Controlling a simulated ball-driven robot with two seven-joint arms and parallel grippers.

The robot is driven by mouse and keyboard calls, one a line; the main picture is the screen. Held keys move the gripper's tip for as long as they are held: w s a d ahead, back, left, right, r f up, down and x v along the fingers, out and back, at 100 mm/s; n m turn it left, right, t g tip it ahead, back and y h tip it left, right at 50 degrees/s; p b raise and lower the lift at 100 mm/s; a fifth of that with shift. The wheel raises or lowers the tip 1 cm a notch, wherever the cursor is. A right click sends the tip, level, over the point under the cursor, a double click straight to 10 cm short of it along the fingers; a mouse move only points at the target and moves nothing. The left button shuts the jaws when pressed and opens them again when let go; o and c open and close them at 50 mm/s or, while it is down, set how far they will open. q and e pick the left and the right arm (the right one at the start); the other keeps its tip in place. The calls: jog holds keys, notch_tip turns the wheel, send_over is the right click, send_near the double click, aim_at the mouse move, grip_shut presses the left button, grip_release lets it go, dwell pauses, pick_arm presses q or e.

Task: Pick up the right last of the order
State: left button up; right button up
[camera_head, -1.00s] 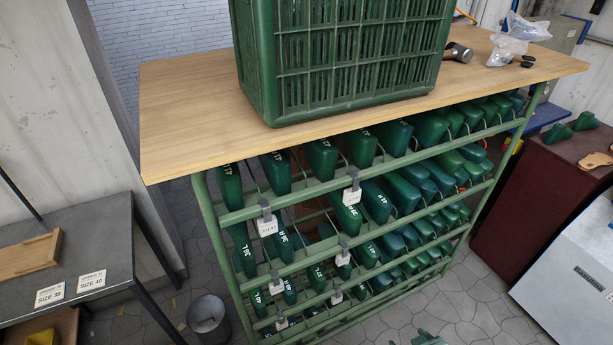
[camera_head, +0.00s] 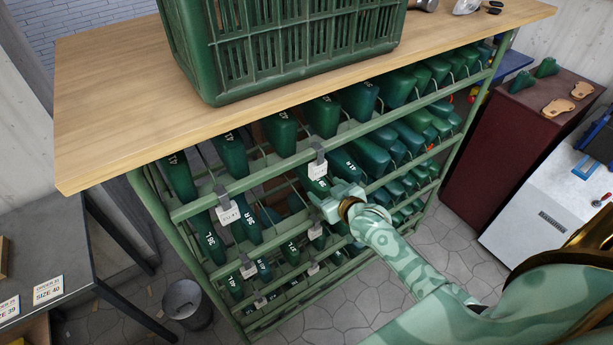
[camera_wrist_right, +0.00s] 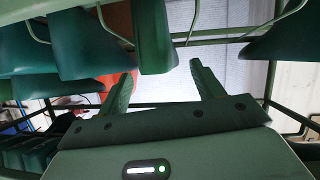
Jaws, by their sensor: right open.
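Green shoe lasts hang in rows on the rack (camera_head: 205,205). White marks on them seem to include a 38 R last (camera_head: 247,222), a 38 L last (camera_head: 210,243) and a 40 R last (camera_head: 264,268). Which last belongs to the order, I cannot tell. My right gripper (camera_head: 328,200) is open at the rack's front, by the middle rows. The right wrist view shows its two fingers (camera_wrist_right: 160,78) apart, with the narrow end of a green last (camera_wrist_right: 156,40) close to the gap; whether it lies between them is unclear. My left gripper is out of view.
A green crate (camera_head: 290,60) stands on the wooden top (camera_head: 110,110) above the rack. Size cards, one reading size 40 (camera_head: 48,289), lie on the grey table (camera_head: 75,235) at left. A grey bin (camera_head: 187,303) stands on the floor between. Grey tags hang on the rack's rails.

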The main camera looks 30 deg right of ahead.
aim_at(321, 182)
jog(key=b+x, duration=0.2)
jog(key=x, duration=0.2)
jog(key=shift+w+d+f, duration=0.1)
jog(key=shift+w, duration=0.55)
jog(key=c, duration=1.1)
jog(key=shift+r, duration=0.25)
